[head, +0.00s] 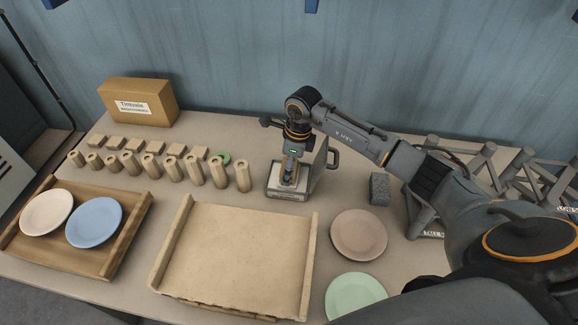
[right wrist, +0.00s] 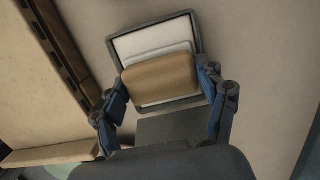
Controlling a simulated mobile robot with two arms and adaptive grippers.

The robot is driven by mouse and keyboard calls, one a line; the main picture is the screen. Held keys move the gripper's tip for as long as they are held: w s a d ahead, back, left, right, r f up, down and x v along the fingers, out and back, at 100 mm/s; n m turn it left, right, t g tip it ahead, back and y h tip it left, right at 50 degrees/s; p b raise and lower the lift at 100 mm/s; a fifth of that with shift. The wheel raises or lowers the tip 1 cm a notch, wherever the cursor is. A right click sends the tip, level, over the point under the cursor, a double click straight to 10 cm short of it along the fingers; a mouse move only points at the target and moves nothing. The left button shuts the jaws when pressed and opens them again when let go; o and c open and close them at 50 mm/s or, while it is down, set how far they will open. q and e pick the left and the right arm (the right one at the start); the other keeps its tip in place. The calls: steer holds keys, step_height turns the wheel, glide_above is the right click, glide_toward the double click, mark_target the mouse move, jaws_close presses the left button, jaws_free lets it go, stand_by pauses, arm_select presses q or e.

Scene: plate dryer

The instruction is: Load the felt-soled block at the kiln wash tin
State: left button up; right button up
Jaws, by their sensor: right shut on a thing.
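The kiln wash tin (head: 288,197) stands near the middle back of the table, a grey rectangular tin with a pale label on its front. It shows in the right wrist view as a grey rim around white contents (right wrist: 153,41). My right gripper (head: 289,178) is shut on the tan felt-soled block (right wrist: 160,78), also partly seen in the head view. The block is over the tin's opening, with a pale layer at its far edge. I cannot tell whether its sole touches the white contents. My left gripper is not in view.
Behind the wide board (head: 240,255) stand several wooden pegs (head: 219,173) and small blocks. A tray (head: 120,245) holds cream and blue plates. A pink plate (head: 359,233), green plate (head: 355,296) and grey sponge-like block (head: 379,188) lie right. A carton (head: 138,104) stands back left.

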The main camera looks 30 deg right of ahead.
stand_by(0.3)
steer(key=shift+r+p, duration=2.05)
steer(key=shift+r, duration=1.45)
